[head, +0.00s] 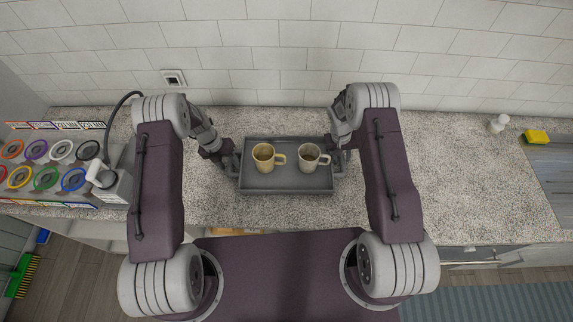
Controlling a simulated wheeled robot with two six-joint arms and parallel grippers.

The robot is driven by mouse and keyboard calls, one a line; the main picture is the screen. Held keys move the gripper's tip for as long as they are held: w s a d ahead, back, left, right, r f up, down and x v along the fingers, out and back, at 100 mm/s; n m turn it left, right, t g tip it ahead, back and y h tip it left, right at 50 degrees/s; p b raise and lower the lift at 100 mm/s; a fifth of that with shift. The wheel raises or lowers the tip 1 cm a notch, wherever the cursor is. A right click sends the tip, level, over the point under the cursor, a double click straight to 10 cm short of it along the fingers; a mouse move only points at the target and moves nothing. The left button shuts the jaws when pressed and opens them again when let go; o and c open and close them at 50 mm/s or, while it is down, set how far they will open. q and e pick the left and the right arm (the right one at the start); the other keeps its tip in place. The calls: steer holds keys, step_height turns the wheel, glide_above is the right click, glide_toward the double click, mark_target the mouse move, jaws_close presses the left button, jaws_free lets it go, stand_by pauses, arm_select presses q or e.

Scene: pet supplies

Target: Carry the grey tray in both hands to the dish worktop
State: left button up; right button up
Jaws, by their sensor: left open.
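The grey tray (285,184) lies on the speckled worktop, in the middle of the head view. It holds a yellowish mug (263,153) on the left and a paler cream mug (309,156) on the right, both upright. My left gripper (232,164) is open at the tray's left end, by the handle there. My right gripper (342,162) is at the tray's right end, by its handle. The arm partly hides its fingers, and I cannot tell whether they are shut.
The speckled worktop (450,180) is clear to the right of the tray. A sink or drainer (552,170), a yellow sponge (536,137) and a white bottle (498,123) are at the far right. A rack of coloured rings (45,165) stands at the left. A tiled wall (280,60) runs behind.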

arm_select(q)
steer(key=c, duration=0.4)
arm_select(e)
steer(key=c, duration=0.4)
arm_select(q)
jaws_close()
arm_select(e)
jaws_close()
